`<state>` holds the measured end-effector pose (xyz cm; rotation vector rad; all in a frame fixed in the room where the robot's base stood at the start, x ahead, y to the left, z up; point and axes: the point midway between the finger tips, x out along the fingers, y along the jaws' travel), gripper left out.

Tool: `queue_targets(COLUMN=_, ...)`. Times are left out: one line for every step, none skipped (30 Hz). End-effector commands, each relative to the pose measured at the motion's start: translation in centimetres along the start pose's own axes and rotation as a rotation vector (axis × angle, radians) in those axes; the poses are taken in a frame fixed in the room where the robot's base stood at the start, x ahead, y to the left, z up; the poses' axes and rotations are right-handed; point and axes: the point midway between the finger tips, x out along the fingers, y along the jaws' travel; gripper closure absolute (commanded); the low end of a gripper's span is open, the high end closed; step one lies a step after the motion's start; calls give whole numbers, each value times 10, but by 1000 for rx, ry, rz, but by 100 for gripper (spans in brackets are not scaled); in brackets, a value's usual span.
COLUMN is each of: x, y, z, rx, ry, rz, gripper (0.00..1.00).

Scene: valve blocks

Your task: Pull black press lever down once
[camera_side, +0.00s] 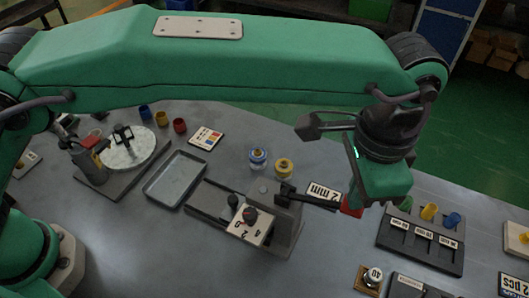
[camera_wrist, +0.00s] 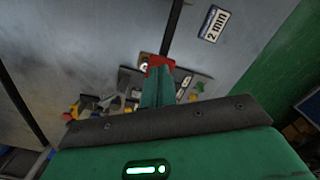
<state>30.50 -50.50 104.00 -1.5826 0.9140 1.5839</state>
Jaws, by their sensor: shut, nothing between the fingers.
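The black press lever (camera_side: 318,199) sticks out to the right from a grey press block (camera_side: 287,220) in the side view. It ends in a red tip (camera_side: 351,207). In the wrist view the lever (camera_wrist: 173,28) runs down from the top edge to the red tip (camera_wrist: 158,62). My gripper (camera_side: 356,194) is shut and empty, with its green fingers pointing down at the red tip. In the wrist view the fingers (camera_wrist: 156,85) overlap the tip; whether they touch it I cannot tell.
A black rack with coloured pegs (camera_side: 420,240) stands to the right. A blue-topped pot (camera_side: 258,158) and a yellow one (camera_side: 284,168) stand behind the press. A grey tray (camera_side: 175,180) lies to the left.

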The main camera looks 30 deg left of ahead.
Motion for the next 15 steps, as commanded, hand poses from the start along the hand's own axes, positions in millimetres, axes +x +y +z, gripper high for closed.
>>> queue_targets(x=-2, y=0, z=0, rx=0, ry=1, rz=0, gripper=100)
queue_targets(x=-4, y=0, z=0, rx=0, ry=2, rz=0, gripper=100)
queue_targets(x=-6, y=0, z=0, rx=0, ry=2, rz=0, gripper=100)
queue_targets(x=-7, y=0, z=0, rx=0, ry=2, rz=0, gripper=100)
queue_targets(x=-8, y=0, z=0, rx=0, ry=2, rz=0, gripper=100)
queue_targets(x=-10, y=0, z=0, rx=0, ry=2, rz=0, gripper=100)
queue_targets(x=-11, y=0, z=0, rx=0, ry=1, rz=0, gripper=100)
queue_targets(x=-12, y=0, z=0, rx=0, ry=1, rz=0, gripper=100)
queue_targets(x=-14, y=0, z=0, rx=0, ry=1, rz=0, gripper=100)
queue_targets(x=-15, y=0, z=0, rx=0, ry=2, rz=0, gripper=100)
queue_targets(x=-16, y=0, z=0, rx=0, ry=2, rz=0, gripper=100)
queue_targets(x=-18, y=0, z=0, rx=0, ry=2, rz=0, gripper=100)
queue_targets(x=-18, y=0, z=0, rx=0, ry=2, rz=0, gripper=100)
queue_targets(x=-19, y=0, z=0, rx=0, ry=2, rz=0, gripper=100)
queue_targets(x=-20, y=0, z=0, rx=0, ry=1, rz=0, gripper=100)
